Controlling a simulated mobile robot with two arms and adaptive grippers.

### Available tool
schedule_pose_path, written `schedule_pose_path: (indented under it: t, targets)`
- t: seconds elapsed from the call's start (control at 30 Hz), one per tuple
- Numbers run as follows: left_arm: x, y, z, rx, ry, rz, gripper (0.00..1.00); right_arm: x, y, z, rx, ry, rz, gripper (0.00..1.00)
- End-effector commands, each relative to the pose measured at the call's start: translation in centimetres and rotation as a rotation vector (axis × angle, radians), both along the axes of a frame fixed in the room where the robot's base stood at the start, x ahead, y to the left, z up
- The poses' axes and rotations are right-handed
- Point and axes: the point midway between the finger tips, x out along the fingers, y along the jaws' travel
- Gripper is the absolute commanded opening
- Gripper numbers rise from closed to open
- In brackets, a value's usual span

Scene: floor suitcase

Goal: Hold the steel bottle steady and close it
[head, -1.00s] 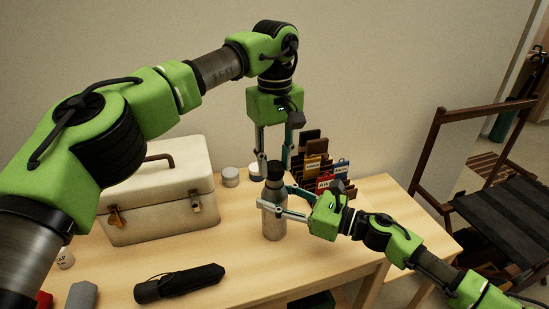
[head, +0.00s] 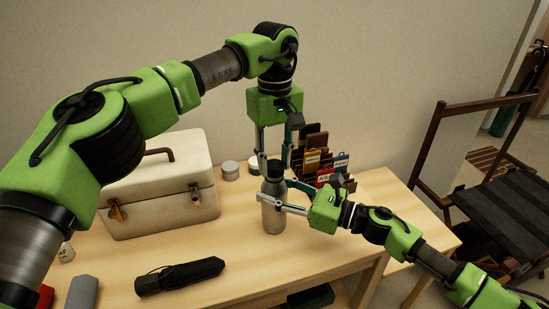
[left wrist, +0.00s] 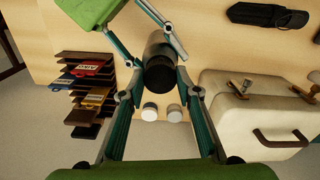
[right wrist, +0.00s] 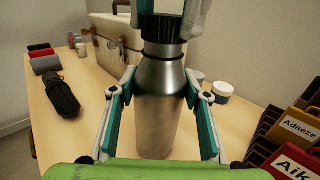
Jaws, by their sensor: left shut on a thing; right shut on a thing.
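The steel bottle (head: 273,216) stands upright on the wooden table, and its silver body fills the middle of the right wrist view (right wrist: 155,115). Its black cap (head: 274,169) is at the top of the neck; the ribbed lower edge of the cap (right wrist: 161,28) shows in the right wrist view. My left gripper (head: 275,161) points straight down from above and is shut on the cap (left wrist: 160,75). My right gripper (head: 274,193) comes in level from the right and is shut around the upper bottle body. Whether the cap is fully seated I cannot tell.
A cream case (head: 160,200) stands to the left, with a black folded umbrella (head: 180,276) in front. Small jars (head: 230,171) sit behind the bottle. A rack of name tags (head: 315,158) is behind my right gripper. A dark chair (head: 490,170) stands at right.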

Motion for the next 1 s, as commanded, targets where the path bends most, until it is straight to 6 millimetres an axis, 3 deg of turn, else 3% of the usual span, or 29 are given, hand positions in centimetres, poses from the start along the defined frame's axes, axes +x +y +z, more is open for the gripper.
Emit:
schedule_pose_path:
  t: [0.33,0.37,0.47,0.57,1.0]
  targets:
    - [0.00,0.01,-0.72,0.000,0.000,0.000,0.24,-0.02,0.00,-0.07,0.000,0.001,0.000,0.05]
    - [0.01,0.01,-0.68,-0.001,0.000,0.000,0.24,-0.02,0.00,-0.07,0.000,0.001,0.000,0.00]
    - [0.00,0.00,-0.68,-0.001,0.000,-0.033,0.24,-0.02,0.00,-0.08,0.000,0.001,0.000,0.00]
    - [-0.03,-0.01,-0.68,-0.001,0.001,-0.152,0.24,-0.02,0.00,-0.08,0.000,0.001,0.000,0.00]
    - [0.00,0.11,-0.73,-0.002,0.001,-0.988,0.24,-0.02,0.01,-0.08,0.000,0.001,0.000,0.00]
